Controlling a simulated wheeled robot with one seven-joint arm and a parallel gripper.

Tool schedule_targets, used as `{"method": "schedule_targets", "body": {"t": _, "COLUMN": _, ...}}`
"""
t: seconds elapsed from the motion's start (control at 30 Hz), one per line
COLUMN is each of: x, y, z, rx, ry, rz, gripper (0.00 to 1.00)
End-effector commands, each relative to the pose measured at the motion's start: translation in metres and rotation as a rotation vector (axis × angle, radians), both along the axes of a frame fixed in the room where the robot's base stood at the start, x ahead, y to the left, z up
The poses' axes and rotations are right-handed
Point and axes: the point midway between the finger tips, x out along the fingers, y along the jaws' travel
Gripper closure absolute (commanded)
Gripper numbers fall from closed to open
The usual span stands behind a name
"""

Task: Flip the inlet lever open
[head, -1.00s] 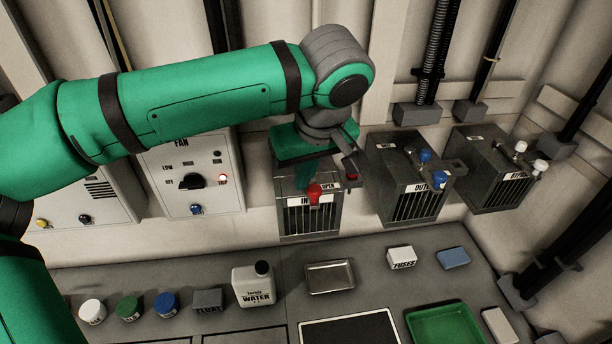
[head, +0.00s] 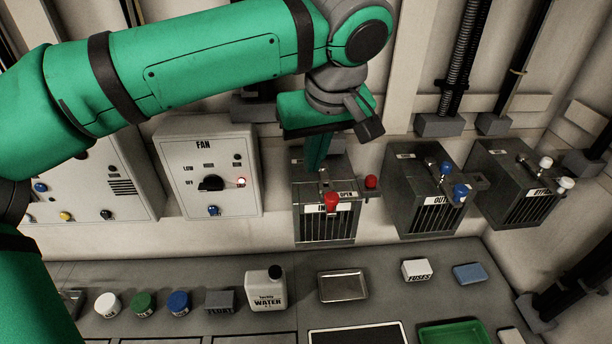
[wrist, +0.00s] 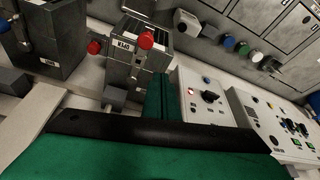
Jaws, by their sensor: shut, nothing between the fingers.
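The inlet box (head: 325,230) is a dark grey box with a barred front and a partly hidden "IN" label. A red knob (head: 331,202) stands in front of its label, and a second red knob (head: 371,182) sits at its right, near the word OPEN. I cannot tell for certain which knob belongs to the lever. Both knobs, the front one (wrist: 146,40) and the side one (wrist: 94,47), show in the wrist view. My gripper (head: 316,160) is shut and empty, pointing down above the back of the box, apart from the front knob. Its green fingers (wrist: 160,95) lie together.
The outlet box (head: 425,205) with blue knobs and the bypass box (head: 515,200) with white knobs stand to the right. The fan panel (head: 208,170) is to the left. Below, the counter holds a water jug (head: 266,290), a metal tray (head: 343,286) and several small items.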

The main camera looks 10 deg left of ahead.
Motion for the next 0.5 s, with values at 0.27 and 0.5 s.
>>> {"method": "schedule_targets", "body": {"t": 0.27, "x": 0.002, "y": -0.008, "z": 0.034, "rx": 0.0, "ry": 0.0, "rz": 0.009, "gripper": 1.0}}
{"method": "schedule_targets", "body": {"t": 0.5, "x": 0.001, "y": -0.008, "z": 0.04, "rx": 0.0, "ry": 0.001, "rz": 0.012, "gripper": 1.0}}
